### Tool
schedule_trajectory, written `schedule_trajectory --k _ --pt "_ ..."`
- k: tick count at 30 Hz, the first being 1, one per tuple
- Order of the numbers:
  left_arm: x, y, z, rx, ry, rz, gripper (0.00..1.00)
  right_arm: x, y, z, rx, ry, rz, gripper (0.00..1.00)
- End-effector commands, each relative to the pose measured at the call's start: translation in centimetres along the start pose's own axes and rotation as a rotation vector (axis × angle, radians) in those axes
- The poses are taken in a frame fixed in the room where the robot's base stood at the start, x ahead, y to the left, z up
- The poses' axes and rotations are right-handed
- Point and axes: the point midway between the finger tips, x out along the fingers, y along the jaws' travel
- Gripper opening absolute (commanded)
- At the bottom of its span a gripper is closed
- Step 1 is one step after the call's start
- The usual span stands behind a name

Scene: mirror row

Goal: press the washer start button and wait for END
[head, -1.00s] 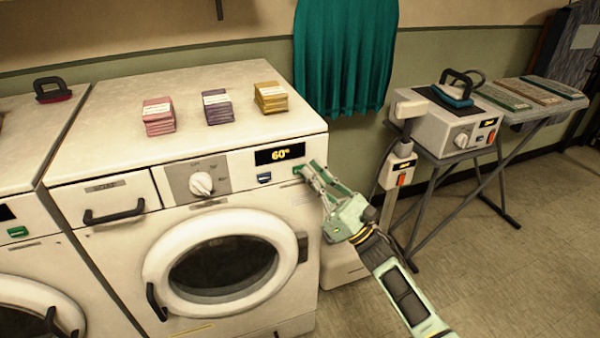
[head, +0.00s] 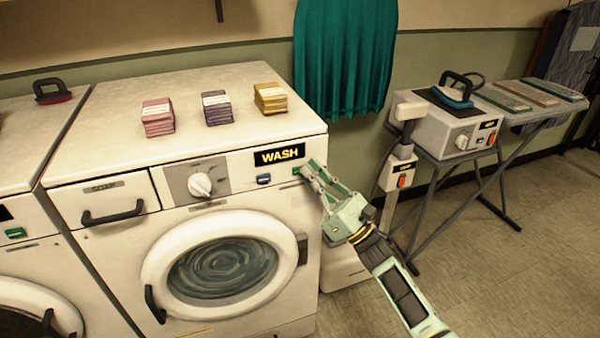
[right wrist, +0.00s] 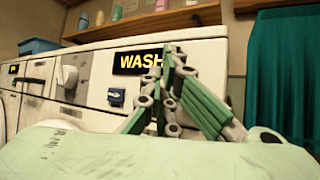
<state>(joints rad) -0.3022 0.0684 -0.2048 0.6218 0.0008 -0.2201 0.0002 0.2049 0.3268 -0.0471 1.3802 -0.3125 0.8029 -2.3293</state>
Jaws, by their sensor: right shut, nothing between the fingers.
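The washer (head: 110,195) stands in the middle of the head view with its door closed. Its display (head: 279,155) reads WASH, and the drum window (head: 222,268) shows swirling water. The green start button (head: 297,170) is at the right end of the panel, partly covered by my right gripper (head: 308,170). My right gripper is shut and empty, its tips at the button; I cannot tell if they still touch it. In the right wrist view the display (right wrist: 138,62) also reads WASH, and the gripper (right wrist: 172,60) hides the button. My left gripper is not in view.
Pink (head: 158,117), purple (head: 217,108) and yellow (head: 271,98) stacks sit on the washer top. A second washer (head: 20,215) stands at left. A steam station (head: 440,130) and ironing board (head: 545,110) stand at right. A teal cloth (head: 345,55) hangs behind.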

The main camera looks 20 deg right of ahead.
Motion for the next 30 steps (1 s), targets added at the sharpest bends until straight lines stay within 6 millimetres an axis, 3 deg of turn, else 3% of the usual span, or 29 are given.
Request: schedule_trajectory --k 30 --pt "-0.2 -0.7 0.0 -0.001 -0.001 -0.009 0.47 -1.0 0.8 0.7 0.0 0.0 -0.001 0.0"
